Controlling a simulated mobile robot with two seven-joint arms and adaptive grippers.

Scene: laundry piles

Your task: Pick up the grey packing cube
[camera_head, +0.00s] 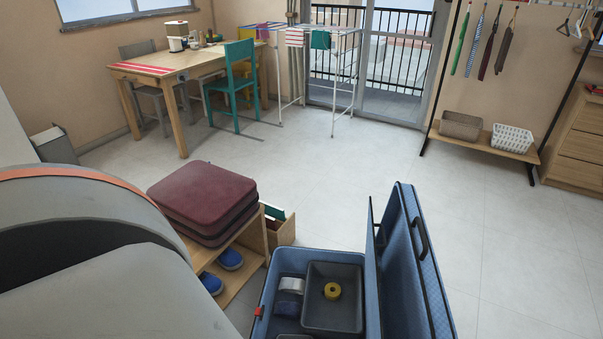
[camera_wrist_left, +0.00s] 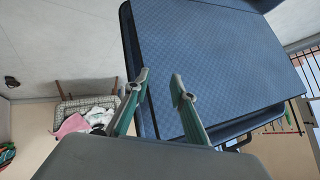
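An open blue suitcase (camera_head: 263,297) stands at the bottom of the head view, its lid (camera_head: 412,255) raised on the right. Inside it is a dark grey, box-like piece (camera_head: 318,315), which looks like the grey packing cube. A yellow ring-shaped roll (camera_head: 332,290) sits within its outline. My left gripper (camera_wrist_left: 160,77) is open and empty in the left wrist view, with the blue patterned suitcase surface (camera_wrist_left: 210,60) beyond its fingers. The grey cube does not show in that view. My right gripper is in neither view.
Light and blue rolled items (camera_head: 291,285) lie left of the cube. The floor (camera_head: 390,160) beyond is clear.

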